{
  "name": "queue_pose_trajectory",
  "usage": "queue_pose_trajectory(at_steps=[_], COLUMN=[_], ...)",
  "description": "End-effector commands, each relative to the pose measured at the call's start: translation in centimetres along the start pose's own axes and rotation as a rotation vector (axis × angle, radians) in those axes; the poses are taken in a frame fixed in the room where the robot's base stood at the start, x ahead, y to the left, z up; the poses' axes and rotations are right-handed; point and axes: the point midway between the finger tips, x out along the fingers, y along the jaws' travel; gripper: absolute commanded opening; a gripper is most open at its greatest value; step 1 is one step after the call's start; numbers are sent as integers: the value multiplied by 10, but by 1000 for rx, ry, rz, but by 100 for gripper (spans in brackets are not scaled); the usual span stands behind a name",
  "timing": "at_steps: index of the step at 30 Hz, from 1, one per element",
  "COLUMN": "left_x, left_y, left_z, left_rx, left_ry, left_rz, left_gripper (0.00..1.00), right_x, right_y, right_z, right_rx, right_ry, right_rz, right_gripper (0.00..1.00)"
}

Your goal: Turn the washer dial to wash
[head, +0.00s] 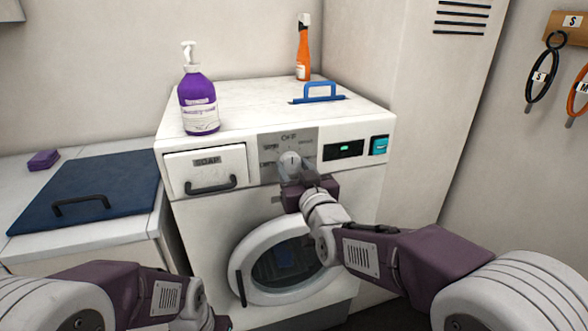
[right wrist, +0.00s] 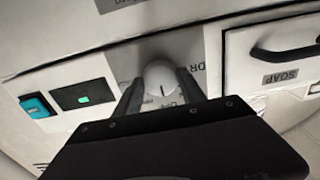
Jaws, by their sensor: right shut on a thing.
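The white washer (head: 208,242) stands against the back wall. Its round dial (head: 289,167) sits on a grey panel (head: 268,143) with OFF lettered at the top and other words below it, partly hidden. My right gripper (head: 292,178) is at the dial. In the right wrist view, its two fingers (right wrist: 158,92) are shut on the dial (right wrist: 158,75), one on each side. The dial's dark mark points toward OFF in that view. Only a sliver of my left gripper (head: 222,323) shows at the bottom edge; its fingers are out of frame.
A soap drawer (head: 206,170) is left of the dial, a small display (head: 343,150) and teal button (head: 379,145) right. The round door (head: 243,255) is below.

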Motion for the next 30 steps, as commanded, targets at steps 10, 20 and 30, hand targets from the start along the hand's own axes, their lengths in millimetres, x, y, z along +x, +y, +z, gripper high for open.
queue_pose_trajectory(at_steps=[10, 20, 30], left_x=[16, 42, 72], left_y=[0, -1, -1], left_z=[2, 4, 7], left_rx=[0, 0, 0], left_ry=[0, 0, 0], left_rz=[0, 0, 0], left_gripper=[0, 0, 0], right_x=[0, 0, 0], right_y=[0, 0, 0], right_z=[3, 4, 4], right_rx=[148, 450, 775], right_ry=[0, 1, 2], right_rz=[0, 0, -1], right_gripper=[7, 7, 7])
